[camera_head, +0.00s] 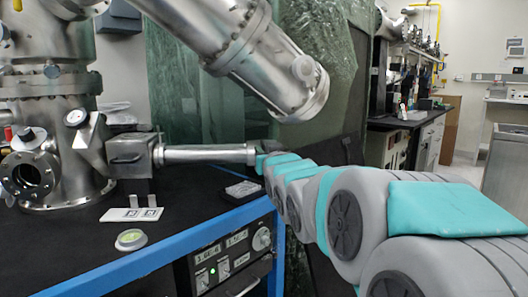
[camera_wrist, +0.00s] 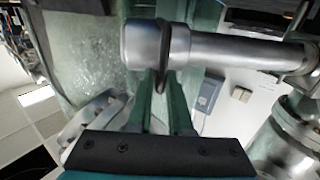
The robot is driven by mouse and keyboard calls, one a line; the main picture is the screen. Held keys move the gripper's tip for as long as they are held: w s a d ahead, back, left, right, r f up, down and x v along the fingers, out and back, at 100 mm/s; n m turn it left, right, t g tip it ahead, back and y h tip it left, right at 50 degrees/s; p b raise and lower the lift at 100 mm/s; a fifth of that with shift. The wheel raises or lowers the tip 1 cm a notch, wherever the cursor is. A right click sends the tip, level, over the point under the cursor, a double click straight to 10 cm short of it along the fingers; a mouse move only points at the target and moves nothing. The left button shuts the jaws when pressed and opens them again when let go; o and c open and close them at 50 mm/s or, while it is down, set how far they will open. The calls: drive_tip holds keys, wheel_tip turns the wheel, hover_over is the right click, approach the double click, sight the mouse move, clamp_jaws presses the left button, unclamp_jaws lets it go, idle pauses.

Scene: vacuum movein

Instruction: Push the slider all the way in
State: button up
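The slider is a horizontal metal rod (camera_head: 205,154) that runs from a dark grey block (camera_head: 130,156) on the chamber side to my gripper. In the wrist view the rod (camera_wrist: 240,50) crosses the top, with a thick rounded end (camera_wrist: 142,43) and a dark ring (camera_wrist: 178,55) around it. My gripper (camera_wrist: 163,80) has its two dark green fingertips at the lower edge of this ring, one on each side. Whether they press on the ring cannot be seen. In the head view my gripper (camera_head: 261,158) is at the rod's right end, small and partly hidden by my arm.
A large metal tube (camera_head: 245,60) slants down above the rod. A steel chamber (camera_head: 50,110) stands at the left.

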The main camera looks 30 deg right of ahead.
clamp_jaws()
drive_tip(key=shift+a, duration=0.15)
idle(0.9)
